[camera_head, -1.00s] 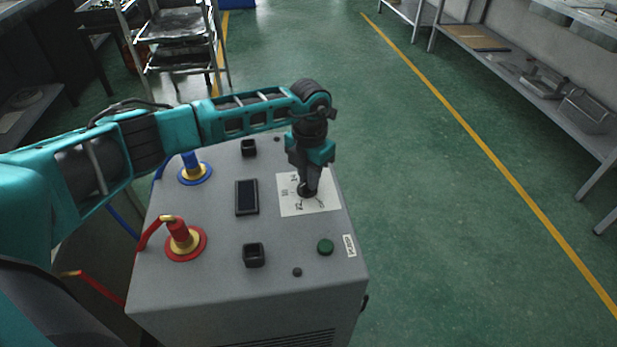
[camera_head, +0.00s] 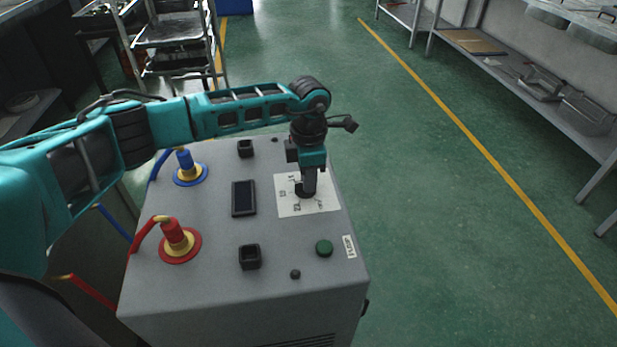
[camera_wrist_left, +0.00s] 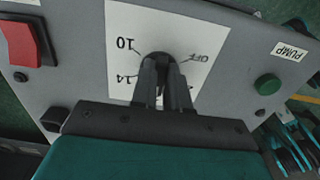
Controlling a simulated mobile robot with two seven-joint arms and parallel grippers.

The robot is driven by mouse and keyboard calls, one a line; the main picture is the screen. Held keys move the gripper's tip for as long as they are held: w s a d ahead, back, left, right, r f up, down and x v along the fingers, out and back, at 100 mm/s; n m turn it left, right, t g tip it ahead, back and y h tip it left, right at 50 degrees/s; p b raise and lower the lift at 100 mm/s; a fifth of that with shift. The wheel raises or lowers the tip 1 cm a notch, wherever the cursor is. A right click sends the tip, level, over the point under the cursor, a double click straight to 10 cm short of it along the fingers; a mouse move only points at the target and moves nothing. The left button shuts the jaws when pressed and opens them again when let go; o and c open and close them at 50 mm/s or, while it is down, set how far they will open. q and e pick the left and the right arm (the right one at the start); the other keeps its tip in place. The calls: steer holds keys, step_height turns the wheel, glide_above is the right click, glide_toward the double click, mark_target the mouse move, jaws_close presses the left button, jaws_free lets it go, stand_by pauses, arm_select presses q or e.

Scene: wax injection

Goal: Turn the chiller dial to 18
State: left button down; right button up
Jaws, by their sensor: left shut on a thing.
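The chiller (camera_head: 205,290) is a grey box with a white dial plate (camera_head: 327,204) on its top right. The dial (camera_wrist_left: 158,60) is a small black knob in the middle of the plate, mostly hidden by my gripper. In the left wrist view the plate (camera_wrist_left: 205,38) shows 10, 14 and OFF; other marks are covered. My left gripper (camera_head: 306,190) points down at the plate and is shut on the dial; its fingers also show in the left wrist view (camera_wrist_left: 161,85). Where the dial's pointer stands cannot be told.
On the chiller top are a blue hose fitting (camera_head: 186,168), a red hose fitting (camera_head: 176,240), a dark display (camera_head: 244,198), a green button (camera_head: 324,248) and a PUMP label (camera_head: 349,246). A wheeled rack (camera_head: 170,35) stands behind. Green floor is clear at right.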

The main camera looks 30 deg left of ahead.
stand_by(0.4)
arm_select(q)
steer(key=c, duration=1.1)
jaws_free()
arm_select(e)
steer(key=shift+f, duration=0.15)
arm_select(q)
step_height(320, 180, up, 13)
steer(key=shift+p, duration=0.6)
arm_select(e)
steer(key=shift+s+d+r, duration=0.2)
steer(key=shift+s+d, duration=0.05)
